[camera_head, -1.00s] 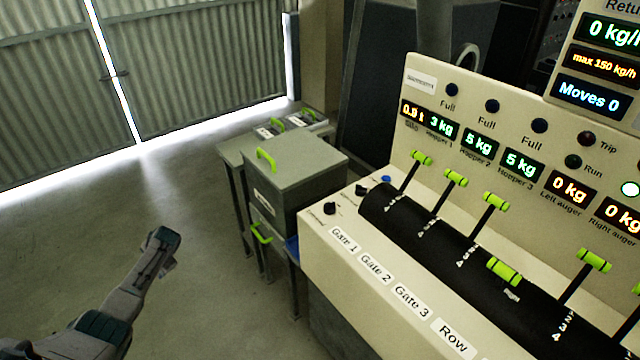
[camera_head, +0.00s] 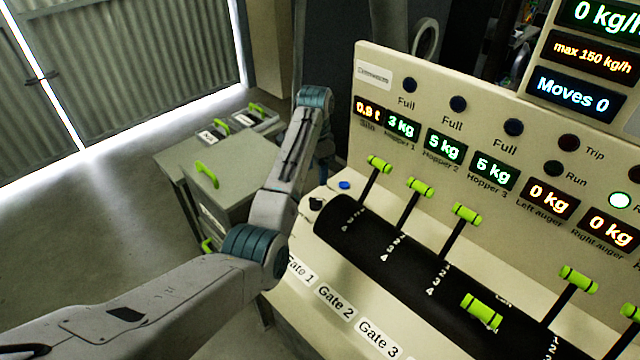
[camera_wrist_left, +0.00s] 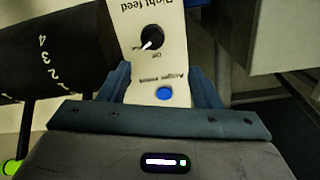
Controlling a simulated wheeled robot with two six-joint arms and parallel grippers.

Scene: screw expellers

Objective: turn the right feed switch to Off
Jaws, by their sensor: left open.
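The right feed switch, a black round knob with a white pointer, shows in the left wrist view (camera_wrist_left: 152,38) under an upside-down "Right feed" label. Its pointer aims to the lower left, toward a small unreadable label; "Off" is printed just below the knob. In the head view the knob (camera_head: 316,204) sits at the panel's far left end. My left gripper (camera_wrist_left: 162,80) is open and empty, its fingers apart on either side of the panel strip, with the switch ahead of them and not between them. In the head view the gripper (camera_head: 323,168) hangs above the panel end, partly hidden by my wrist.
A blue button (camera_wrist_left: 164,93) lies close to the switch, between my fingers in the wrist view. A black drum with green-handled levers (camera_head: 420,187) stands right beside the switch area. A grey bin (camera_head: 225,170) stands left of the panel. Open floor lies farther left.

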